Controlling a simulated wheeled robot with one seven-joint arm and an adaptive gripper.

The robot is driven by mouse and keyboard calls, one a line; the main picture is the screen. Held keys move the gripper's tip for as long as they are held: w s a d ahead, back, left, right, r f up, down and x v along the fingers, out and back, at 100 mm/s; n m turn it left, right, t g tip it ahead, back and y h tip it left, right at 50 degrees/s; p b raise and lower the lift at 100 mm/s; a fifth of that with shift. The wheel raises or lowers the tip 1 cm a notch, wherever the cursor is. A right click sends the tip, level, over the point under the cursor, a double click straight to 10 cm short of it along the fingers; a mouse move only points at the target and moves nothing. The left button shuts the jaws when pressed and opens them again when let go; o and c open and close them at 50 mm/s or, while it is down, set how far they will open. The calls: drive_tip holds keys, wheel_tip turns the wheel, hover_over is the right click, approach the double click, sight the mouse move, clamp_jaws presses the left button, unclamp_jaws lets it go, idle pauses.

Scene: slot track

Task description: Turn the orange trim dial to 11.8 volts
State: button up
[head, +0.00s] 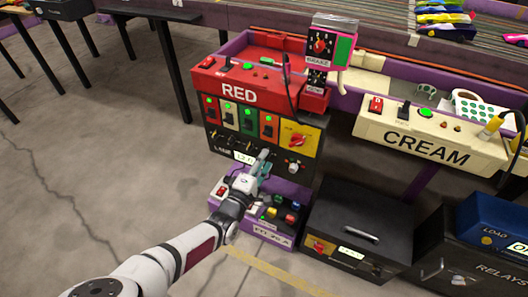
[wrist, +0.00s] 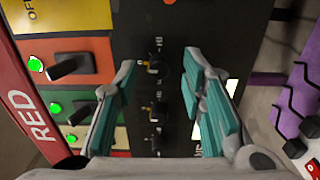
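The upright front of the RED control box (head: 240,92) carries a row of coloured switch panels with small black dials under them. In the wrist view, one black dial (wrist: 158,68) with a yellow pointer mark and LO/HI lettering lines up with the orange panel (wrist: 88,60). My gripper (wrist: 158,70) is open, its teal-padded fingers on either side of that dial. Whether the pads touch it I cannot tell. In the head view my gripper (head: 262,162) hides that dial. A pale readout (head: 243,157) is partly covered by it; its figures are too small to read.
Two more black dials (wrist: 157,110) sit lower in the wrist view. A yellow panel (head: 299,142) with a red knob and a silver knob (head: 293,167) are right of my gripper. A purple button box (head: 262,226) stands below. Open floor lies left.

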drive_tip(key=shift+w+d, duration=0.15)
drive_tip(key=shift+w, duration=0.2)
drive_tip(key=shift+c, duration=0.4)
clamp_jaws()
drive_tip(key=shift+n+p, duration=0.3)
drive_tip(key=shift+p, duration=0.25)
drive_tip(key=n+p, duration=0.7)
drive_tip(key=n, duration=0.1)
drive_tip(key=shift+s+f, duration=0.1)
